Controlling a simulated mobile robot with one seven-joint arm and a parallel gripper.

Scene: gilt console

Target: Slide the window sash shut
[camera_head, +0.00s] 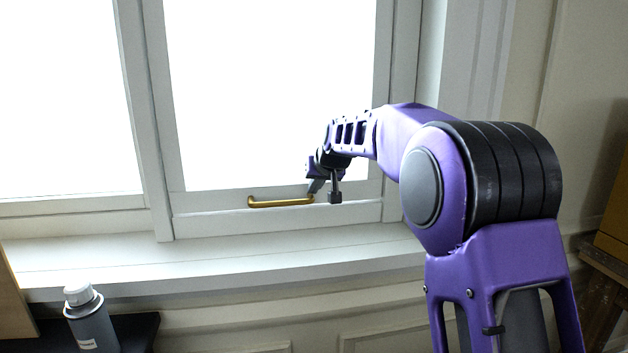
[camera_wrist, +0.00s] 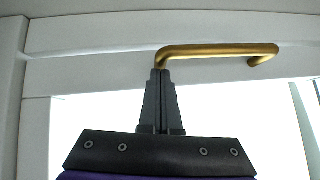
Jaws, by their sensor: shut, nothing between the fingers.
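The window sash (camera_head: 345,214) is a white-framed pane on the right of the window in the head view. A brass bar handle (camera_head: 282,203) is on its bottom rail; the handle also spans the upper middle of the wrist view (camera_wrist: 215,50). My gripper (camera_head: 316,188) is at the handle's right end in the head view. In the wrist view its fingers (camera_wrist: 160,72) are shut together, tips at the handle's left end there. The tips overlap that end in the picture; I cannot tell whether they touch it. Nothing shows between the fingers.
A second bright pane (camera_head: 60,100) fills the window's left side. A white sill (camera_head: 200,258) runs below, bare. A grey spray can (camera_head: 92,318) with a white cap stands on a dark surface at lower left. A wooden piece of furniture (camera_head: 606,255) is at the right edge.

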